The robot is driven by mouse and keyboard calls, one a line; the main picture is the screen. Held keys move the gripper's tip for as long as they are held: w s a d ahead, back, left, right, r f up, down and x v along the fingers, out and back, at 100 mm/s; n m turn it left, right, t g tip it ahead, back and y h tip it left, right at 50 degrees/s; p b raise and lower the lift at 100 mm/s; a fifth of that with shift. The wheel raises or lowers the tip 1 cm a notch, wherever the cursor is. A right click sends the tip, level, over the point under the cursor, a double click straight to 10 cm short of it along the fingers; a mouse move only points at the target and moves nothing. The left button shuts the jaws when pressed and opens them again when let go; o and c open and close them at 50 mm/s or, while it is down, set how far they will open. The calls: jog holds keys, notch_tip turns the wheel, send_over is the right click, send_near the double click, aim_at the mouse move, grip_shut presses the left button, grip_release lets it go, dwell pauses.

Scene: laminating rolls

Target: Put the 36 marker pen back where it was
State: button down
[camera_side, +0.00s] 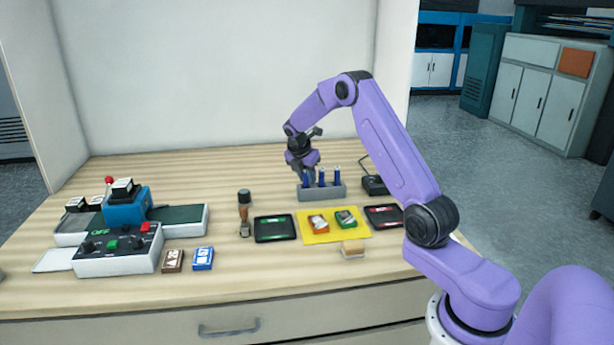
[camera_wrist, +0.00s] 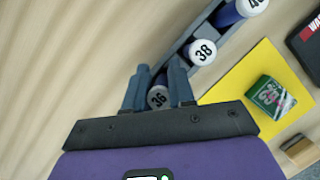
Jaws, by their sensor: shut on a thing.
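In the side view my gripper (camera_side: 306,174) points down at the left end of the grey pen rack (camera_side: 325,193). The pen is at that end, in line with the rack's row; whether it is fully seated is hidden by the fingers. The 38 pen (camera_wrist: 201,52) stands in the rack beside it. A further pen (camera_wrist: 250,6) is cut off at the picture's top edge.
A yellow mat (camera_side: 334,238) with small boxes lies in front of the rack, between two dark pads (camera_side: 274,228) and (camera_side: 384,216). A stamp-like tool (camera_side: 244,212) stands left. The laminating machine (camera_side: 118,248) is far left. A black box (camera_side: 374,185) sits right of the rack.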

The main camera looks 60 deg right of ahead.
jog(key=shift+f, duration=0.1)
jog(key=c, duration=1.2)
grip_release()
jog(key=shift+c, duration=0.2)
jog(key=w+v, duration=0.1)
jog(key=v, duration=1.1)
jog(key=s+a+m+y, duration=0.1)
jog(key=s+a, duration=0.3)
jog(key=a, duration=0.4)
jog(key=s+a+r+m+t+y, duration=0.1)
jog(key=s+a, duration=0.3)
jog(key=a, duration=0.4)
jog(key=s+a+m+y, duration=0.1)
jog(key=s+a, duration=0.3)
jog(key=a, duration=0.4)
jog(key=s+a+f+m+y, duration=0.1)
jog(key=s+a, duration=0.1)
jog(key=s, duration=1.1)
jog(key=s+a+f+m+g+y, duration=0.1)
jog(key=s+a+f+m, duration=0.1)
jog(key=s, duration=1.2)
jog(key=shift+s+a+m, duration=0.25)
jog(key=shift+s+m, duration=0.05)
jog(key=shift+s, duration=0.05)
